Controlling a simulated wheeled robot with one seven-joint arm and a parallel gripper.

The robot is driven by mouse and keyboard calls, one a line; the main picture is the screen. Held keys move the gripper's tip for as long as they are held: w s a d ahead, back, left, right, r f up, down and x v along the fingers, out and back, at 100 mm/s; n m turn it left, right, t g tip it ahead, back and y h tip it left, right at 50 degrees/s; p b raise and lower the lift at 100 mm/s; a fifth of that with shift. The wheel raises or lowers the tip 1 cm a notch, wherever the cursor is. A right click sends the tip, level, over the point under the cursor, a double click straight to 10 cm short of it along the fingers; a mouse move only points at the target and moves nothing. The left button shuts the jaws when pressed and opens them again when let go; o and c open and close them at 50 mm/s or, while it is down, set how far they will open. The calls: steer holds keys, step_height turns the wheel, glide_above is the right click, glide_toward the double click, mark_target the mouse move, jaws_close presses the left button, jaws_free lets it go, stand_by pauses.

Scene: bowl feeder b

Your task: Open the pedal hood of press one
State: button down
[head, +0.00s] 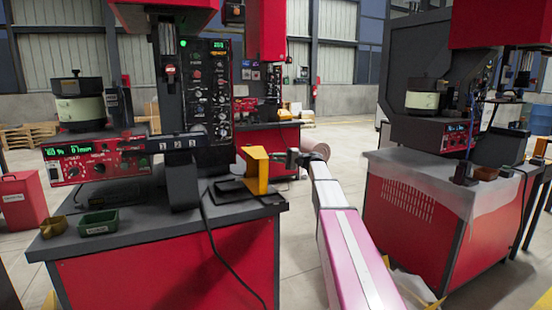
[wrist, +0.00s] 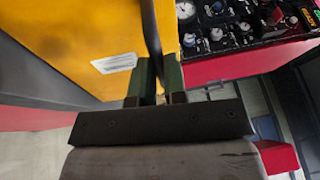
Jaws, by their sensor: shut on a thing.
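The yellow pedal hood (head: 256,172) stands upright at the right end of the left press's table, on a dark base plate. My gripper (head: 285,157) reaches it from the right. In the wrist view the hood (wrist: 85,50) fills the upper left, with a white label on its face. The exact contact is partly hidden between the pads. The pedal under the hood cannot be made out.
The left press's table (head: 165,250) also holds a green tray (head: 98,223) and a small brown-yellow bin (head: 53,227) at the left. A black cable (head: 222,255) hangs over its front. A second press table (head: 405,215) stands at the right, with open floor between them.

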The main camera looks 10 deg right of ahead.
steer(key=shift+a+f, duration=0.1)
steer(key=shift+f, duration=0.1)
steer(key=c, duration=1.2)
jaws_free()
steer(key=shift+o, duration=0.2)
steer(key=s+d, duration=0.1)
steer(key=d, duration=0.9)
steer(key=shift+d+f, duration=0.35)
steer(key=shift+f, duration=0.1)
steer(key=shift+s, duration=0.15)
